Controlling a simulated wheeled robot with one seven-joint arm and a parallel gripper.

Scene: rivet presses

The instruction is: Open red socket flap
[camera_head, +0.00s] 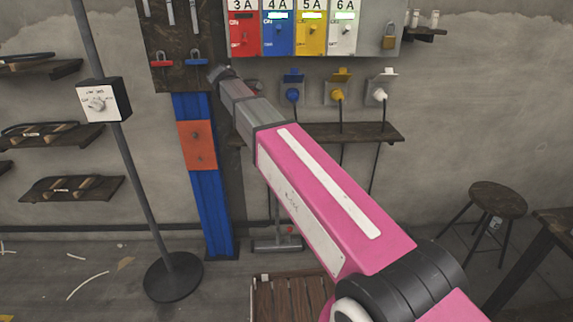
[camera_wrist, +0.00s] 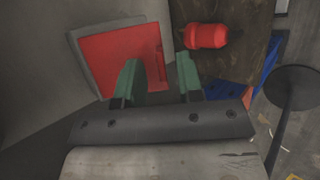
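The red flap (camera_wrist: 112,55) is a flat red square in front of a grey plate, at the upper left of the wrist view. My gripper (camera_wrist: 159,62) has two green fingers spread apart with nothing held between them. The left finger overlaps the flap's lower right part in the picture; I cannot tell whether it touches. The right finger is just right of the flap's edge. In the head view my gripper (camera_head: 219,74) is small, near the lower right of the padlock board, and my arm hides the red socket.
A red rounded body (camera_wrist: 207,36), like a plug, lies against dark wood (camera_wrist: 238,50) beside the right finger. Blue (camera_head: 293,90), yellow (camera_head: 337,90) and white (camera_head: 380,90) sockets line the wall above a shelf (camera_head: 370,131). A blue post (camera_head: 212,215) stands left of my arm.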

